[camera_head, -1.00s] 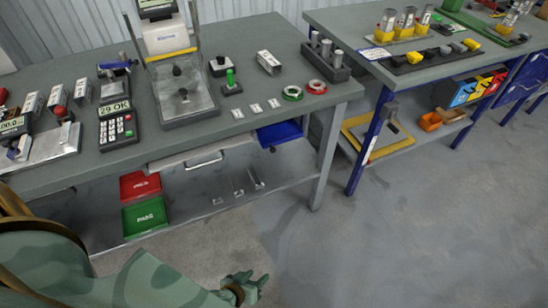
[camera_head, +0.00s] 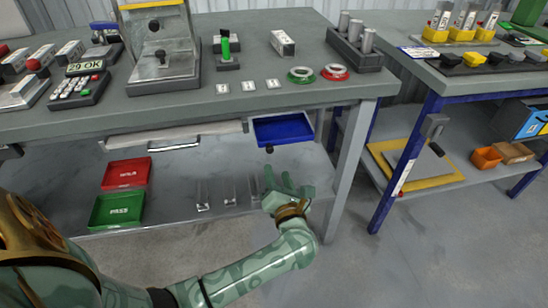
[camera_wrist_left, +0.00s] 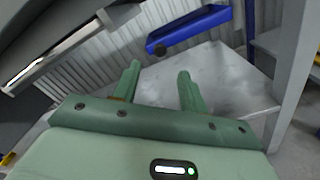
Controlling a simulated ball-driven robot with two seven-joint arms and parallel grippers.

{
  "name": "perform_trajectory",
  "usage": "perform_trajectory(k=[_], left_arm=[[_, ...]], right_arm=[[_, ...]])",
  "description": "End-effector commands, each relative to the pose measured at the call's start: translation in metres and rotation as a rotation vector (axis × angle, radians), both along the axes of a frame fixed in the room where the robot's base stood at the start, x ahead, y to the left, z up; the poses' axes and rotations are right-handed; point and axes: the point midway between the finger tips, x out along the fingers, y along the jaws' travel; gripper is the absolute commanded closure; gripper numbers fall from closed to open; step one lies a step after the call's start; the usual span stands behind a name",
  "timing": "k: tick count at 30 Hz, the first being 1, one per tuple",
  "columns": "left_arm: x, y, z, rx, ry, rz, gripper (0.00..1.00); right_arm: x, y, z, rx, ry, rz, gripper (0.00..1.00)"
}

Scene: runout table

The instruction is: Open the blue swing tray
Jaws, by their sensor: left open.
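The blue swing tray (camera_head: 283,130) hangs under the right end of the near table's top, with a small black knob (camera_head: 269,149) below its front edge. It also shows in the left wrist view (camera_wrist_left: 188,29), with its knob (camera_wrist_left: 160,50) just beyond the fingers. My left gripper (camera_head: 284,182) is open and empty, below the tray and apart from it. In the left wrist view its two green fingers (camera_wrist_left: 158,75) point toward the tray, with a gap between them. My right gripper is not in view.
A drawer with a silver handle (camera_head: 174,147) is left of the tray. Red (camera_head: 127,173) and green (camera_head: 117,209) bins stand on the lower shelf. The grey table leg (camera_head: 349,165) rises right of my gripper. A second bench with blue legs (camera_head: 405,160) stands further right.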

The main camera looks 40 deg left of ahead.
Motion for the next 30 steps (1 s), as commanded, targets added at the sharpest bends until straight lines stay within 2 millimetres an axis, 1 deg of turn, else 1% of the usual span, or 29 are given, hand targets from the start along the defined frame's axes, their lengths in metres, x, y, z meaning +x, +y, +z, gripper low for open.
perform_trajectory(k=[1,3,6,9,15,23,24,25,28,30], left_arm=[[0.009,0.01,-0.005,0.004,0.003,0.0,0.57],[0.02,0.023,-0.005,0.005,0.004,0.0,0.57],[0.034,0.04,-0.005,0.006,0.004,0.0,0.57],[0.044,0.053,-0.004,0.006,0.004,0.0,0.57],[0.055,0.065,-0.002,0.004,0.003,-0.001,0.57],[0.056,0.066,-0.001,0.003,0.003,-0.001,0.57],[0.056,0.066,-0.001,0.004,0.003,-0.001,0.62],[0.056,0.066,-0.001,0.004,0.003,-0.001,0.71],[0.056,0.066,-0.001,0.004,0.003,-0.001,0.99],[0.056,0.066,-0.001,0.004,0.003,-0.001,1.0]], right_arm=[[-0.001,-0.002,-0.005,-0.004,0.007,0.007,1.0],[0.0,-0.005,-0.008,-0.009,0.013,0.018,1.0],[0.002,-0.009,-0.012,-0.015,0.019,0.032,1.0],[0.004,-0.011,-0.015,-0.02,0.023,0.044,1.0],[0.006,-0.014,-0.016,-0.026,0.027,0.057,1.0],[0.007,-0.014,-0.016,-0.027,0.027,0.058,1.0],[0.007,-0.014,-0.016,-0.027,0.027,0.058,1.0],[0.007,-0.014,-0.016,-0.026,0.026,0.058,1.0],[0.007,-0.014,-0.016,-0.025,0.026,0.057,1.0],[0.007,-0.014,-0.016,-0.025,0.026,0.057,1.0]])
